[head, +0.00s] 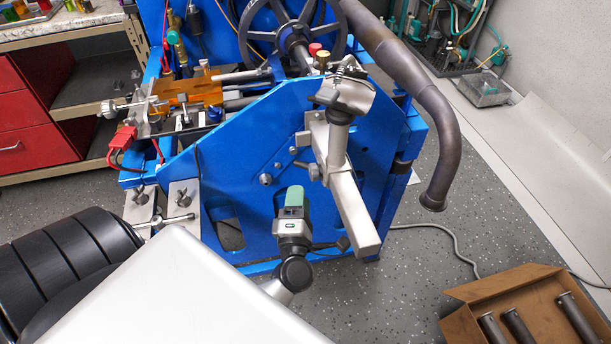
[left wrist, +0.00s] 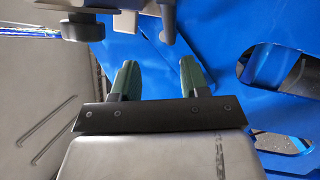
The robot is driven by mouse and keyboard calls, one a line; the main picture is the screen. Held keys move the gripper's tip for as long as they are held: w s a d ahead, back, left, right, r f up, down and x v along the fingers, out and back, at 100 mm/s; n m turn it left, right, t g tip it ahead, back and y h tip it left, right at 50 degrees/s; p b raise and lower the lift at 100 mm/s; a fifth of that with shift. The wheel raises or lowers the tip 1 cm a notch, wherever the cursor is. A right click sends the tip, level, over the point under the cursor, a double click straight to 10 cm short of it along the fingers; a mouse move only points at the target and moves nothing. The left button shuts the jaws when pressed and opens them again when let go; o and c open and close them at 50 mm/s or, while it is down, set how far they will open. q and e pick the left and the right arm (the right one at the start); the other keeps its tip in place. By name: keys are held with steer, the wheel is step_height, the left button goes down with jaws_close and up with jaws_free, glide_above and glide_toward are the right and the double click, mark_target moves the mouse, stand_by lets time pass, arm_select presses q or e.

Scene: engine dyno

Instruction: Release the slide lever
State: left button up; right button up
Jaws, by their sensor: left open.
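My left gripper (head: 294,197), with green finger pads, points up in front of the blue engine stand (head: 262,130), left of a square metal arm (head: 352,203). In the left wrist view the two green fingers (left wrist: 159,72) are apart, with nothing between them. A short lever with a knob (head: 314,172) sticks out beside the upright bracket; I cannot tell for sure that it is the slide lever. The left wrist view shows a dark round knob (left wrist: 75,27) and metal clamp parts (left wrist: 166,22) beyond the fingertips, apart from them. My right gripper is not in view.
A thick curved exhaust pipe (head: 432,130) hangs at the right of the stand. A cardboard box (head: 462,329) with metal tubes lies on the floor at lower right. A red drawer cabinet (head: 30,140) stands at left. The floor between stand and box is mostly clear, with a cable (head: 450,240).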

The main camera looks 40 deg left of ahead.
mark_target(306, 166)
arm_select(q)
steer(key=shift+m+h, duration=0.3)
steer(key=shift+h, duration=0.3)
steer(key=b+x, duration=0.1)
steer(key=x, duration=0.2)
steer(key=b+x, duration=0.1)
steer(key=x, duration=0.2)
steer(key=f+b+x, duration=0.1)
steer(key=x, duration=0.3)
steer(key=shift+w+d, duration=0.15)
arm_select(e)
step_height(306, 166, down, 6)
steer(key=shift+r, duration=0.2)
arm_select(q)
jaws_close()
